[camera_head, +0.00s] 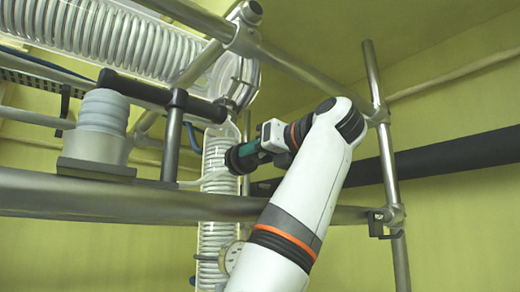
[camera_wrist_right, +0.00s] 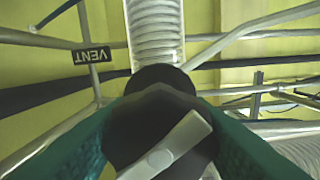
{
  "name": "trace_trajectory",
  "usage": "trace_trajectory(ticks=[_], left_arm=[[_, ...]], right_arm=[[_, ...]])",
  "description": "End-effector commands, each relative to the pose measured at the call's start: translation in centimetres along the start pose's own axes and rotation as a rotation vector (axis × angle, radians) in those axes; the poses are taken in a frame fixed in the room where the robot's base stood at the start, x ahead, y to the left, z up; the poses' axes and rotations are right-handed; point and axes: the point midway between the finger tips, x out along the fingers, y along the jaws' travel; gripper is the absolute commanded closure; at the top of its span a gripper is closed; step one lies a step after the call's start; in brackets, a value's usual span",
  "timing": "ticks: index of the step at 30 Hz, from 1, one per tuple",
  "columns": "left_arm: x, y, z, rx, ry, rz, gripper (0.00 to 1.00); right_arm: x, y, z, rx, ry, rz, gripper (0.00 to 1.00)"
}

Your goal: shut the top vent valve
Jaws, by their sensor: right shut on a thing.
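My right gripper (camera_head: 236,160) reaches in from the right, its tip against the upright coiled glass column. In the right wrist view its two teal fingers (camera_wrist_right: 160,125) come in from both sides. Between them lies a pale grey lever handle (camera_wrist_right: 168,148), slanting from lower left to upper right, in front of a dark round body (camera_wrist_right: 165,82). I take this lever as the vent valve's handle; the gripper is shut on it. A black VENT label (camera_wrist_right: 90,55) shows at the upper left. The exact finger contact and the valve in the head view are hidden. My left gripper is out of view.
The coiled glass column (camera_head: 215,160) stands behind my gripper. A thick steel rail (camera_head: 120,195) crosses in front and below. An upright post (camera_head: 385,150) stands at right, and a slanted steel bar (camera_head: 310,75) passes above my wrist. A ribbed white vessel neck (camera_head: 103,112) is at left.

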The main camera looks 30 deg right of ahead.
Motion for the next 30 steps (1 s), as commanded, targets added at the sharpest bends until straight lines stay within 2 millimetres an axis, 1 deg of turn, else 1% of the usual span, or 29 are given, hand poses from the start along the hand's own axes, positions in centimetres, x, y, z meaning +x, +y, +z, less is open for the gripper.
trace_trajectory(ticks=[3,9,22,23,24,27,30], left_arm=[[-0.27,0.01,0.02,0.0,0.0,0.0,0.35],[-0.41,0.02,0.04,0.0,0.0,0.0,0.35],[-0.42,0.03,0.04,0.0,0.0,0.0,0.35],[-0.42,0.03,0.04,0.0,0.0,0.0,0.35],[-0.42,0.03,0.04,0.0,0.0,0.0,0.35],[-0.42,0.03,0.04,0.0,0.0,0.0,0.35],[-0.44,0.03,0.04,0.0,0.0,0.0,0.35]], right_arm=[[0.15,0.02,0.25,0.046,-0.01,-0.001,0.78],[0.15,0.0,0.3,0.085,-0.01,-0.001,0.78],[0.14,0.01,0.33,0.093,-0.009,-0.001,0.78],[0.14,0.01,0.33,0.093,-0.009,-0.001,0.54],[0.14,0.01,0.33,0.093,-0.009,-0.002,0.47],[0.1,0.01,0.25,0.092,-0.007,-0.001,0.33],[0.06,0.01,0.17,0.092,-0.005,-0.001,0.33]])
